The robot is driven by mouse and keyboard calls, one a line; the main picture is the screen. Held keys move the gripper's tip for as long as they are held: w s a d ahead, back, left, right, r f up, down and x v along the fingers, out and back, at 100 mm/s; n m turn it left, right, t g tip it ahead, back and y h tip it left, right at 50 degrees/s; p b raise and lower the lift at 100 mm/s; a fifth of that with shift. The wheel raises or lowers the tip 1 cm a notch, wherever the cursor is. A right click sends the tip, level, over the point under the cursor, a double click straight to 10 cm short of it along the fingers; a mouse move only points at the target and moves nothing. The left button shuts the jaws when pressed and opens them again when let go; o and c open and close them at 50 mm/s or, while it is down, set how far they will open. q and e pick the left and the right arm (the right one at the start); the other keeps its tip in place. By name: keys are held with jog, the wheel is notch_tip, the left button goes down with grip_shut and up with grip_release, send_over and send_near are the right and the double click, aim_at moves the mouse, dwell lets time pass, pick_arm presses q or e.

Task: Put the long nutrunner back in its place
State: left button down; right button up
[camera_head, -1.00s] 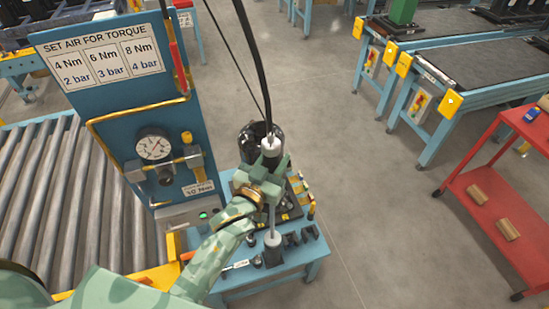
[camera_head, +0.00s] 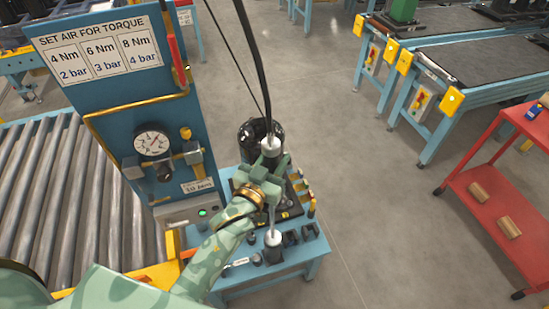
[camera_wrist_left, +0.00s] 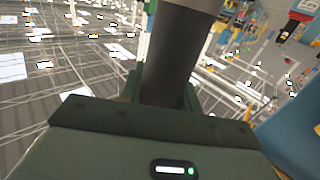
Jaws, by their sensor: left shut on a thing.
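The long nutrunner has a silver upper body (camera_head: 270,146), with a black hose running up from it, and a thin silver shaft pointing down. My left gripper (camera_head: 267,182) is shut around its body and holds it roughly upright above the small blue bench (camera_head: 285,283). The shaft's lower end meets a dark grey cylinder (camera_head: 273,247) near the bench's front. I cannot tell whether it is seated in it. In the left wrist view the nutrunner's dark body (camera_wrist_left: 172,55) stands between the fingers. My right gripper is not in view.
A blue panel (camera_head: 165,92) with a pressure gauge (camera_head: 152,143) stands close left of the arm. A black canister (camera_head: 260,132) is behind the nutrunner. A roller conveyor (camera_head: 60,195) is left; a red cart (camera_head: 512,208) is right, beyond open floor.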

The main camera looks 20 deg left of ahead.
pick_arm(q)
jog(key=shift+f+b, duration=0.4)
jog(key=c, duration=0.9)
grip_release()
jog(key=shift+f, duration=0.25)
jog(key=s+a+b, duration=0.1)
jog(key=s+a, duration=0.2)
jog(key=s, duration=1.3)
jog(key=shift+r, duration=0.15)
